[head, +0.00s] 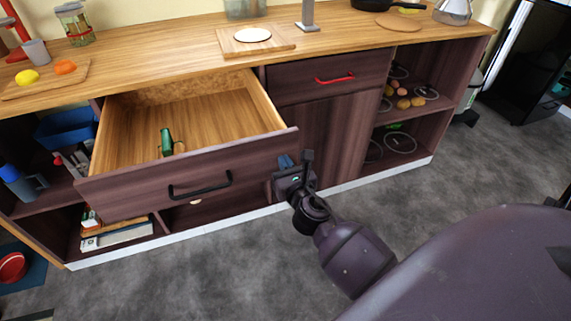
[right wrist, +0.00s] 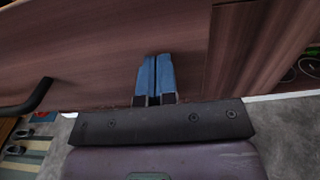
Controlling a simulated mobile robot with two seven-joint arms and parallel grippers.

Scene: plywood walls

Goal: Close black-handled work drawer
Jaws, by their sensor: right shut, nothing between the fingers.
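The work drawer (head: 235,175) with the black handle (head: 200,187) stands pulled well out of the counter. Its front is dark wood and its inside is pale wood. A green object (head: 167,142) lies in it. My right gripper (head: 285,162) is at the right end of the drawer front, with its blue fingers shut and empty. In the right wrist view the blue fingertips (right wrist: 156,62) point at the dark wood front, with the black handle (right wrist: 37,95) to their left. I cannot tell whether they touch the wood. My left gripper is not in view.
A shut drawer with a red handle (head: 335,79) is to the right, above a dark cabinet door. Open shelves (head: 409,115) are further right. The wooden worktop (head: 190,52) carries boards, a jar and a pan. The grey floor (head: 230,270) in front is clear.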

